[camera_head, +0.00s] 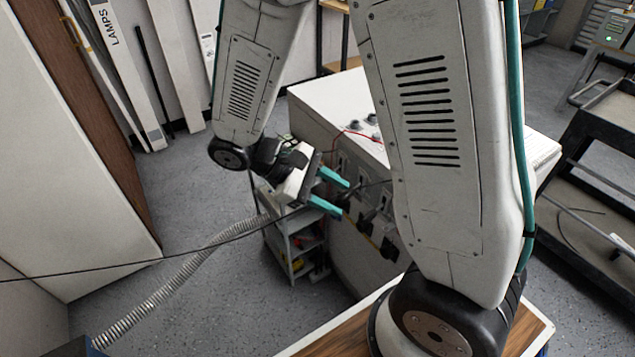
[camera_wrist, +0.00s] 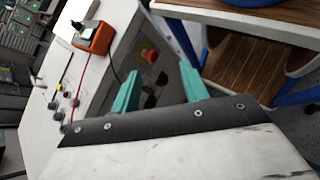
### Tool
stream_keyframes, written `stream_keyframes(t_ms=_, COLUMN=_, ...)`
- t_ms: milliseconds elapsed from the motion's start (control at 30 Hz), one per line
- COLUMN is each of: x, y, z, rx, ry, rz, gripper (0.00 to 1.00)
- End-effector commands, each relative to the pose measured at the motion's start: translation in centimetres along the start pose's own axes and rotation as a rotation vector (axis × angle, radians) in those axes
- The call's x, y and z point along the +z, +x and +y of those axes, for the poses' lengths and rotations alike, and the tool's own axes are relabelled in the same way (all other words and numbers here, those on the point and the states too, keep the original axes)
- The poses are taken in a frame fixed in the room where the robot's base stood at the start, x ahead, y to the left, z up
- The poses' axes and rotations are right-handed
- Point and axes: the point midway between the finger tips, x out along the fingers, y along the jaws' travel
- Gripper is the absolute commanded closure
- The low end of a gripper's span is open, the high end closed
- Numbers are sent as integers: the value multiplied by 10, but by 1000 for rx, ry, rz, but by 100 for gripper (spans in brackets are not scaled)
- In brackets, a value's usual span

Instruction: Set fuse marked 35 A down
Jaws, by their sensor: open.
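My gripper (camera_head: 346,198) is open, its two teal fingers apart, in front of the panel side of a white-topped cabinet (camera_head: 330,95). In the wrist view my gripper (camera_wrist: 160,76) shows a clear gap with nothing held in it. Behind the gap are the dark panel face and a red button (camera_wrist: 151,55). I cannot make out a fuse marked 35 A in either view. My arm hides part of the cabinet in the head view.
A small grey shelf cart (camera_head: 290,245) stands beside the cabinet. A ribbed grey hose (camera_head: 180,275) and a thin black cable cross the left side. An orange device (camera_wrist: 94,38) sits on the cabinet top. A dark trolley (camera_head: 600,150) stands at right. Floor at left is open.

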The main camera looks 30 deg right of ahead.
Motion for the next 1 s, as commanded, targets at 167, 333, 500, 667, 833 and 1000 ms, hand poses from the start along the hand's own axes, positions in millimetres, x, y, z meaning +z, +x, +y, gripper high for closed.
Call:
stream_keyframes(t_ms=167, x=-46, y=23, z=23, rx=217, ry=-160, rz=-168, gripper=55)
stream_keyframes(t_ms=333, x=-98, y=40, z=42, rx=448, ry=-323, rz=-290, gripper=55)
stream_keyframes(t_ms=500, x=-162, y=57, z=53, rx=703, ry=-495, rz=-374, gripper=55)
stream_keyframes(t_ms=667, x=-226, y=67, z=53, rx=955, ry=-643, rz=-394, gripper=55)
stream_keyframes(t_ms=833, x=-284, y=56, z=52, rx=1206, ry=-727, rz=-344, gripper=55)
stream_keyframes(t_ms=1000, x=-305, y=25, z=60, rx=1357, ry=-708, rz=-283, gripper=55)
